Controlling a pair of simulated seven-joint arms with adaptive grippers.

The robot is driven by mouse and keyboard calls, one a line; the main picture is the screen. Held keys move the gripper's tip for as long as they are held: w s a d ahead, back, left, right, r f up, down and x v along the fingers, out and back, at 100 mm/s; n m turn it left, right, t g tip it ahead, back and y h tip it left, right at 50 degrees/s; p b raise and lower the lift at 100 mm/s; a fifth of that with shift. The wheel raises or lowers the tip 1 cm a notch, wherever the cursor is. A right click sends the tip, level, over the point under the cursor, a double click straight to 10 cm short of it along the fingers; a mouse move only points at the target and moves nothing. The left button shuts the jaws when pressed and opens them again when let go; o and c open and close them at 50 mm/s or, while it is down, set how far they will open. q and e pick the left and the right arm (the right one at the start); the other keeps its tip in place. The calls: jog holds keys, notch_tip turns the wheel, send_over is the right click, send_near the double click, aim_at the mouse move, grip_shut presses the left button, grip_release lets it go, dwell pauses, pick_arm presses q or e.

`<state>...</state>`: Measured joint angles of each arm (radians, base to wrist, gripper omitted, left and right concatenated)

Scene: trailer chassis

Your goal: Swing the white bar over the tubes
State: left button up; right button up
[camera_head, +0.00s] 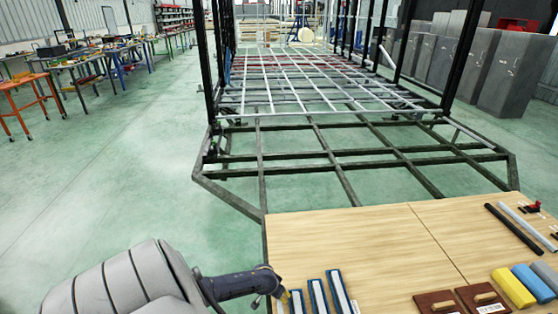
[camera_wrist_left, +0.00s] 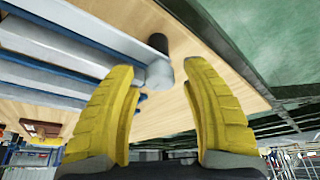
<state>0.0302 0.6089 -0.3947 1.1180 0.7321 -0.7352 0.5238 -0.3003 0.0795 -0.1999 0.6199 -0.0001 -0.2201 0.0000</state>
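A pale grey-white bar (camera_wrist_left: 85,42) runs across the upper left of the left wrist view. A short grey cylinder (camera_wrist_left: 159,62) stands at its end, like a knob. Several blue-edged pieces with pale strips lie beside the bar; in the head view one (camera_head: 341,291) shows on the table at the bottom centre. I cannot tell whether these are the tubes. My left gripper (camera_head: 286,297) is at their left side. In the wrist view its yellow fingers (camera_wrist_left: 163,85) are apart, with the cylinder showing in the gap between them; no contact is clear. My right gripper is not in view.
The wooden table (camera_head: 390,245) is bare in its middle. The trailer chassis frame (camera_head: 340,185) stands behind the table.

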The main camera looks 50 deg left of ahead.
pick_arm(q)
grip_shut()
jog(key=shift+r, duration=0.1)
jog(key=shift+w, duration=0.15)
